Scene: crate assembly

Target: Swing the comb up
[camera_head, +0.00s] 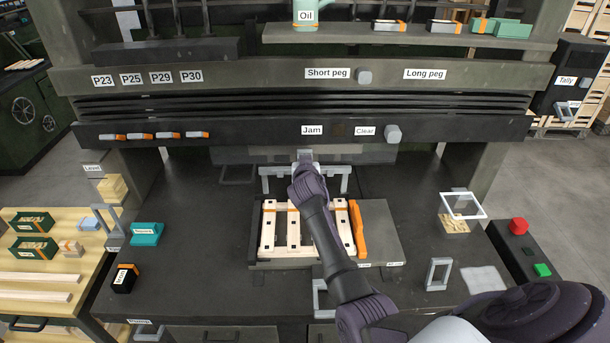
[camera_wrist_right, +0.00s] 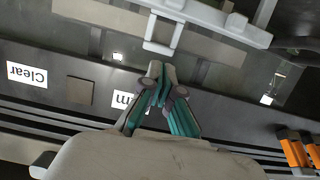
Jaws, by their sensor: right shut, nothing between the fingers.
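The comb, as far as I can tell, is a light grey bar (camera_head: 335,171) with a tab and end pieces, below the Jam panel at the back of the bench. It also shows across the top of the right wrist view (camera_wrist_right: 215,14), with its tab pointing toward my fingers. My right gripper (camera_head: 305,163) is over the middle of the comb and hides part of it. In the right wrist view the gripper's fingers (camera_wrist_right: 160,78) are shut and empty, their tips just short of the tab. I cannot tell whether they touch it. My left gripper is not in view.
A crate of pale slats (camera_head: 268,228) lies in the fixture in front of the comb, partly under my right arm. The Jam panel (camera_head: 250,130) overhangs behind. Free bench top lies left and right.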

